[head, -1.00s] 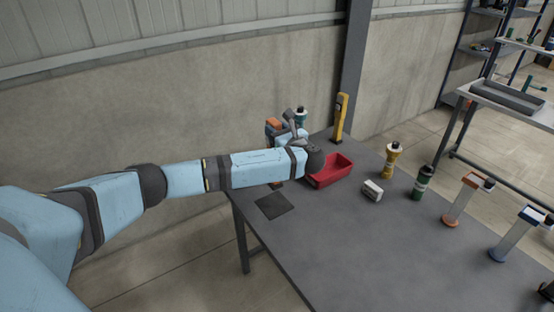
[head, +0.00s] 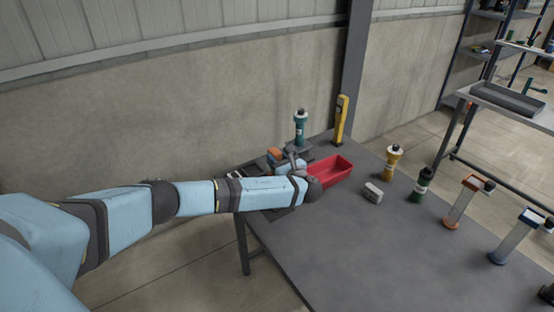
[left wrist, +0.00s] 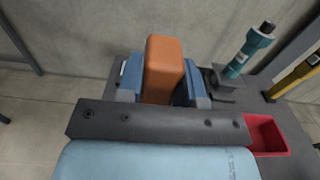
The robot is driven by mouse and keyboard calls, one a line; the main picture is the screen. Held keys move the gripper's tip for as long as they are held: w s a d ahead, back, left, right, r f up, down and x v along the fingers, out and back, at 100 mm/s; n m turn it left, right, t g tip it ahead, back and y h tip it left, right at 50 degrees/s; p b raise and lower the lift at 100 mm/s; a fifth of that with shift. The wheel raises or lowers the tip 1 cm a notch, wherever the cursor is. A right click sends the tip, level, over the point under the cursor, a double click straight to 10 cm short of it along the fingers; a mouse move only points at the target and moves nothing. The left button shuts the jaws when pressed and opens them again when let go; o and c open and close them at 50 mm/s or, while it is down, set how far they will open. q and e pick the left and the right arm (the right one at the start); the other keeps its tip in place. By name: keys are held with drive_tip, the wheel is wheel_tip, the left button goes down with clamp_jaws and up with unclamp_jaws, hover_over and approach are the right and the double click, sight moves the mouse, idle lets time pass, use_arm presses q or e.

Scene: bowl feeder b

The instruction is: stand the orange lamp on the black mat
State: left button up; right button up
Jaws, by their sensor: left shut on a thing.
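The orange lamp (left wrist: 163,68) is between the fingers of my left gripper (left wrist: 163,82) in the left wrist view, and the gripper is shut on it. In the head view only its orange top (head: 274,154) shows above my wrist; its lower end is hidden. It looks roughly upright, but I cannot tell whether it touches anything below. The black mat (head: 282,214) lies near the table's left edge. My forearm covers most of it, with only a dark strip showing below the arm. My right gripper is not in view.
A red bin (head: 330,173) stands right of my left wrist. The table's front middle is clear.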

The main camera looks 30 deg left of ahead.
use_arm(q)
drive_tip(key=o, duration=1)
drive_tip(key=shift+f, duration=0.1)
drive_tip(key=shift+o, duration=0.2)
